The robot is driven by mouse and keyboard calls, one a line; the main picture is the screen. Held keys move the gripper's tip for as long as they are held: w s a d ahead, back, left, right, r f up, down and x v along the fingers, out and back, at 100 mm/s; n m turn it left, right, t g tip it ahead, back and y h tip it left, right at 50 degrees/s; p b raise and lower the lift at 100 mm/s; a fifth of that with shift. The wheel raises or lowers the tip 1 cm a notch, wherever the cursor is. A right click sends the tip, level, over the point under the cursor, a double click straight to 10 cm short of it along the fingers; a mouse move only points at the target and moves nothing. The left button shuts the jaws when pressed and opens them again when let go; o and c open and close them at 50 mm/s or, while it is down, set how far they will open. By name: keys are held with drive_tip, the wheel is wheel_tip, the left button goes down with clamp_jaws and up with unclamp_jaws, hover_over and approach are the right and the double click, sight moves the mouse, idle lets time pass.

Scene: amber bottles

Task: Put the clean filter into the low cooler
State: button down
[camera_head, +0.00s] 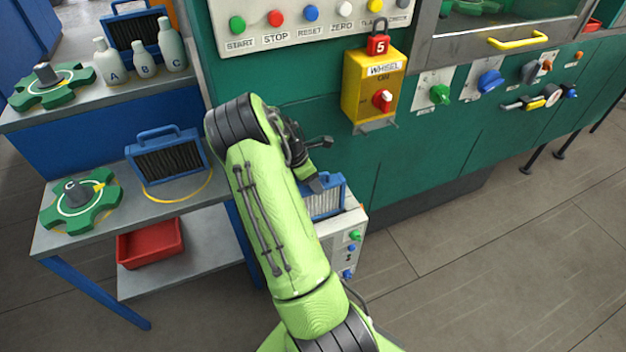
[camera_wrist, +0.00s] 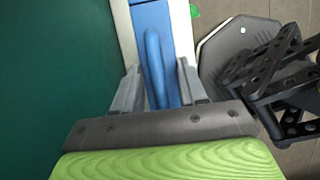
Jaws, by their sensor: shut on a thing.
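The clean filter (camera_head: 324,204), a blue frame with pale pleats, stands upright at the low cooler (camera_head: 345,226), a small white cabinet with green and blue knobs by the green machine. My gripper (camera_head: 318,183) is above the filter, partly hidden behind my arm. In the wrist view, the gripper (camera_wrist: 158,82) has its fingers on either side of the filter's blue handle (camera_wrist: 153,62) and is shut on it. The filter's blue top (camera_wrist: 150,15) lies between the cooler's white edges (camera_wrist: 124,30). Its lower part is hidden, so I cannot tell how deep it sits.
A filter with dark pleats (camera_head: 168,158) stands on the grey bench (camera_head: 120,225) at left, beside a green handwheel (camera_head: 80,200). A red tray (camera_head: 150,243) is below. The green machine (camera_head: 290,80) borders the cooler closely; the floor at right is clear.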

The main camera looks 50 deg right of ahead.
wheel_tip(320, 180, down, 12)
drive_tip(key=b, duration=0.4)
drive_tip(key=shift+r+b, duration=0.15)
drive_tip(key=shift+b, duration=0.25)
drive_tip(key=shift+f, duration=0.95)
drive_tip(key=shift+d, duration=0.4)
drive_tip(key=c, duration=0.5)
unclamp_jaws()
drive_tip(key=p+v, duration=0.5)
drive_tip(key=v, duration=1.1)
drive_tip(key=shift+a+p, duration=0.2)
drive_tip(key=shift+p, duration=0.2)
